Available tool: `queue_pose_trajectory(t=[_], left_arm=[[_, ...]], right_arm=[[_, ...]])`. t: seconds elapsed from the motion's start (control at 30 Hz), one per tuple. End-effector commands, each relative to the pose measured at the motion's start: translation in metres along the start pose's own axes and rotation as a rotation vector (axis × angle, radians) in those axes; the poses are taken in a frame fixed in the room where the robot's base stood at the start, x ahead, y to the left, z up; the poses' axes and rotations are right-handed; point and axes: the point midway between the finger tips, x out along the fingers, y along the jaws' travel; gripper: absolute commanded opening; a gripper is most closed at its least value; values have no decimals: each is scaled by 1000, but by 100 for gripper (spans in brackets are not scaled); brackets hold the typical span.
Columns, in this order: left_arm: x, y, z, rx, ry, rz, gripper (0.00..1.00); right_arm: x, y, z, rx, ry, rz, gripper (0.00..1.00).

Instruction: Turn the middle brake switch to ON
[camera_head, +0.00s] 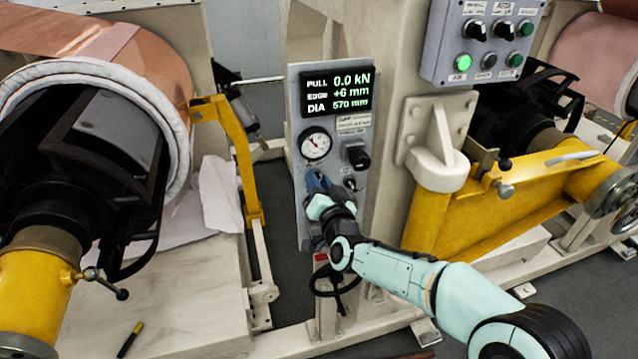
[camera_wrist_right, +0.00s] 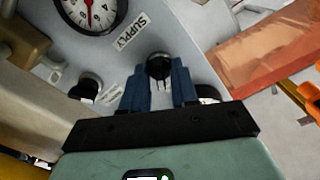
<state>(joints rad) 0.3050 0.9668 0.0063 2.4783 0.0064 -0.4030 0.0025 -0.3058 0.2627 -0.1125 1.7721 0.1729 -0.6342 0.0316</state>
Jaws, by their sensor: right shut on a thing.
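A grey control panel (camera_head: 380,195) stands at the centre of the head view. My right gripper (camera_head: 318,187) reaches its lower part, and the arm hides the switch there. In the right wrist view, the blue fingers of my right gripper (camera_wrist_right: 160,88) are closed on a black switch knob (camera_wrist_right: 158,66), one finger on each side. It sits between two other dark knobs, one at left (camera_wrist_right: 88,85) and one at right (camera_wrist_right: 207,94), partly behind a finger. I cannot read the ON or OFF marks or the knob's setting. My left gripper is out of view.
A pressure gauge (camera_head: 315,145) and a black display (camera_head: 337,92) are above my gripper. A copper roll (camera_head: 150,60) and a yellow bracket (camera_head: 240,150) stand at left; a yellow arm (camera_head: 500,205) is at right.

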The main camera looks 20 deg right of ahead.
Motion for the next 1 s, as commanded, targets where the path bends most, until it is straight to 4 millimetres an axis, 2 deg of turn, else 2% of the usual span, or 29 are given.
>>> queue_pose_trajectory(t=[0.37, 1.0], left_arm=[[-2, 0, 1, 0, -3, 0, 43], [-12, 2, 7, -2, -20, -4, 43]], right_arm=[[0, 0, 0, -143, -2, 0, 0], [0, -2, 1, -725, -2, -1, 0]])
